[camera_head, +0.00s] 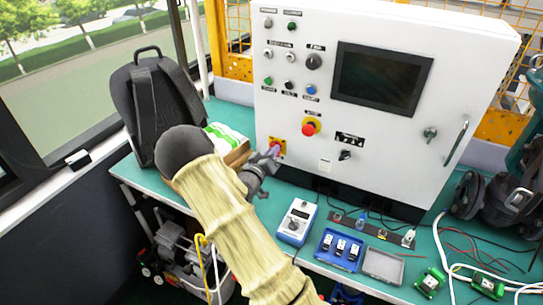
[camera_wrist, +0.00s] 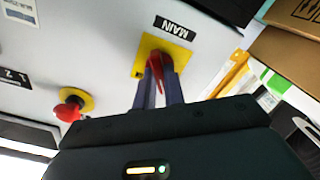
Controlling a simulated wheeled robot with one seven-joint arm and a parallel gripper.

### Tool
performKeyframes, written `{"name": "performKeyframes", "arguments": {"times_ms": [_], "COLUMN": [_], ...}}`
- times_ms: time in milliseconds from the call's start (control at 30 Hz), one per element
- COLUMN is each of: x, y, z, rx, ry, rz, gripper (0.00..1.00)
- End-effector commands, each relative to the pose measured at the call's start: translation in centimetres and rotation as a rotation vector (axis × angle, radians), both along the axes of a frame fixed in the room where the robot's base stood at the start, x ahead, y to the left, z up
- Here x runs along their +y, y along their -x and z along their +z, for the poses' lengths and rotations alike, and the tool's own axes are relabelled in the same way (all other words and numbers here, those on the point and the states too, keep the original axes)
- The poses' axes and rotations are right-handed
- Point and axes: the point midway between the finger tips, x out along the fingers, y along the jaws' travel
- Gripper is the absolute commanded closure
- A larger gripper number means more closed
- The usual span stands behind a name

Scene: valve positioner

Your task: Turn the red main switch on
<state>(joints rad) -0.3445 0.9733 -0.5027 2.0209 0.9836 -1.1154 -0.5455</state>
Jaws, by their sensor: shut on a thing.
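The red main switch (camera_wrist: 167,72) sits on a yellow plate (camera_wrist: 180,56) under a "MAIN" label in the wrist view. My gripper (camera_wrist: 160,82) is shut on the red switch handle, with one finger on each side of it. In the head view my gripper (camera_head: 270,160) is at the lower left of the white control panel (camera_head: 385,140). The yellow plate shows there only in part beside my gripper (camera_head: 279,142). My fingers hide part of the handle.
A red emergency button on yellow (camera_head: 310,127) is right of the switch. A black backpack (camera_head: 150,100) and a cardboard box (camera_head: 238,155) stand to the left. A blue meter (camera_head: 297,222) and blue tray (camera_head: 339,250) lie on the green bench below.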

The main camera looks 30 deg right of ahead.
Motion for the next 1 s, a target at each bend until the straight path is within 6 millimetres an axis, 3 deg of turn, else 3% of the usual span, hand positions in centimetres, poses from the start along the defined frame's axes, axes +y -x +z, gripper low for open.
{"name": "performKeyframes", "arguments": {"times_ms": [1000], "x": [-0.11], "y": [0.03], "z": [-0.31], "rx": [-0.750], "ry": [-0.576], "rz": [0.005], "gripper": [1.00]}}
